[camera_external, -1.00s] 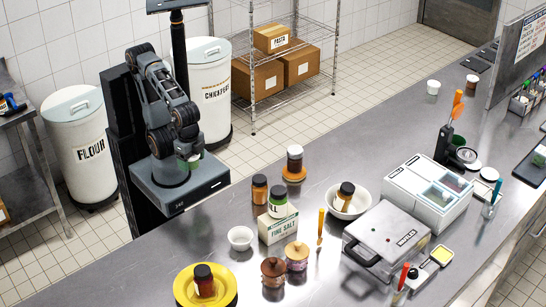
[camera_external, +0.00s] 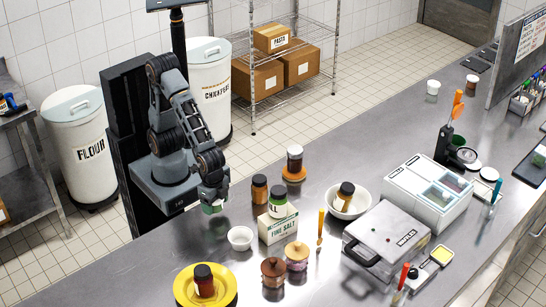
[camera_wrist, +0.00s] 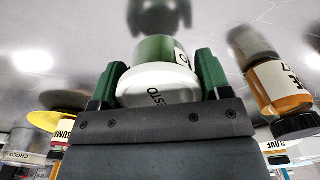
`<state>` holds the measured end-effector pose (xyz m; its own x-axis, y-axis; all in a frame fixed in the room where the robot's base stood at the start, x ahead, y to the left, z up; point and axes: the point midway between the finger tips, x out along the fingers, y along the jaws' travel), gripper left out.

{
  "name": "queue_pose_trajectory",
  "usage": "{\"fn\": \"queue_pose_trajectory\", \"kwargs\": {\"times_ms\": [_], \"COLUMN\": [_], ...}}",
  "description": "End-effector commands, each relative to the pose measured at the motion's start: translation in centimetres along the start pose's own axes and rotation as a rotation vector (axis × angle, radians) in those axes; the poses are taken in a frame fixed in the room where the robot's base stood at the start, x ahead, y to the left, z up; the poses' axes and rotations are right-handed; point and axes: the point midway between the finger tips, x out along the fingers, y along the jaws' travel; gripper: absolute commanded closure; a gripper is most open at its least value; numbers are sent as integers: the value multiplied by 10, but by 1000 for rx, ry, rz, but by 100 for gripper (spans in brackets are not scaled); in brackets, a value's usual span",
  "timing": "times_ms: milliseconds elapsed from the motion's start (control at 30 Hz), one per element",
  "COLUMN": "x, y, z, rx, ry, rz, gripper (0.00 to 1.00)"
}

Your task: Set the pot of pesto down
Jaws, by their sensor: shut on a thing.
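My gripper (camera_external: 214,203) is shut on the pot of pesto (camera_wrist: 165,52), a small green pot with a white lid (camera_wrist: 158,88). In the wrist view the lid faces the camera with part of the pesto lettering showing, and a green finger is on each side. In the external view the gripper mostly hides the pot (camera_external: 211,209). It is over the near-left part of the steel counter (camera_external: 155,262), left of a small white bowl (camera_external: 240,239). I cannot tell whether its base touches the counter.
Right of the pot stand a brown jar (camera_external: 259,189) and a fine salt box (camera_external: 278,230) with a green-labelled jar (camera_external: 278,204) on top. A yellow plate (camera_external: 230,290) holding a dark jar is in front. Bare counter lies left of the bowl.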

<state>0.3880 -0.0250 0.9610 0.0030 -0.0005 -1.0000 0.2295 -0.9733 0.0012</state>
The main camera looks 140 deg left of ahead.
Motion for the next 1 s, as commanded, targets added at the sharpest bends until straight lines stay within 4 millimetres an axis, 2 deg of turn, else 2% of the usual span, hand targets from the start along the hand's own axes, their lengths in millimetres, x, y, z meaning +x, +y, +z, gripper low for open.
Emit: {"fn": "queue_pose_trajectory", "kwargs": {"times_ms": [100,200,700,733,967,1000], "x": [17,26,34,32,32,32], "y": [0,0,0,0,0,0], "z": [1,1,1,1,1,1], "rx": [0,0,0,0,0,0], "ry": [-5,-3,-2,-2,-2,-2], "rz": [-2,-1,-1,-1,-1,-1], "gripper": [59,59,59,26,4,4]}}
